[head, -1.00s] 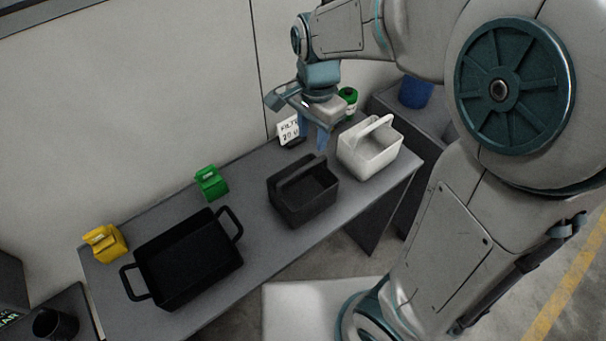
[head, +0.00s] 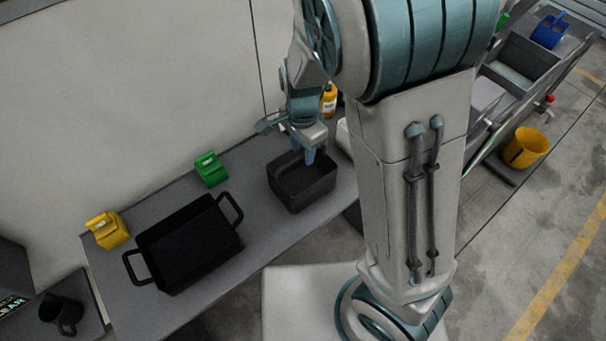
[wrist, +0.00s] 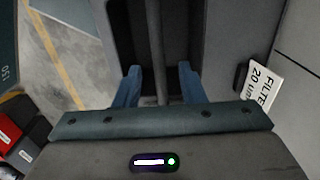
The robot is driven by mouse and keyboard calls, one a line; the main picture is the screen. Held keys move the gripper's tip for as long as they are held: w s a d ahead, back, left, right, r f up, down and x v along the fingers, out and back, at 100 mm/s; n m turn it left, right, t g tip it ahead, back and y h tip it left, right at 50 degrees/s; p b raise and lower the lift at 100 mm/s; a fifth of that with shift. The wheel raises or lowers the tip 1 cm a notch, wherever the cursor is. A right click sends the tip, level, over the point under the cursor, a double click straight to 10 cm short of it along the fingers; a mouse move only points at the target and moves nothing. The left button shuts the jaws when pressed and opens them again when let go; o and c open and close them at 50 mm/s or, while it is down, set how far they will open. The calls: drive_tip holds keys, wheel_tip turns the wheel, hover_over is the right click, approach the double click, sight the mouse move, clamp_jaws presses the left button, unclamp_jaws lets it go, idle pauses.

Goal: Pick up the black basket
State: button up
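The black basket (head: 305,190) stands upright on the grey table in the head view, with a bar handle over its open top. In the wrist view the basket (wrist: 126,35) lies below my gripper, and its handle (wrist: 153,45) runs between the two blue fingers. My gripper (head: 305,155) points down over the basket. In the wrist view my gripper (wrist: 160,87) is open, with a gap between each finger and the handle. Its palm hides the near part of the basket, and my wrist hides much of the handle in the head view.
A wide black tray with two side handles (head: 188,243) stands left of the basket. A white basket (head: 343,139) is mostly hidden behind my arm.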

sight(302, 156)
drive_tip(key=shift+f, duration=1.5)
drive_tip(key=shift+c, duration=0.4)
clamp_jaws()
drive_tip(key=shift+r, duration=0.1)
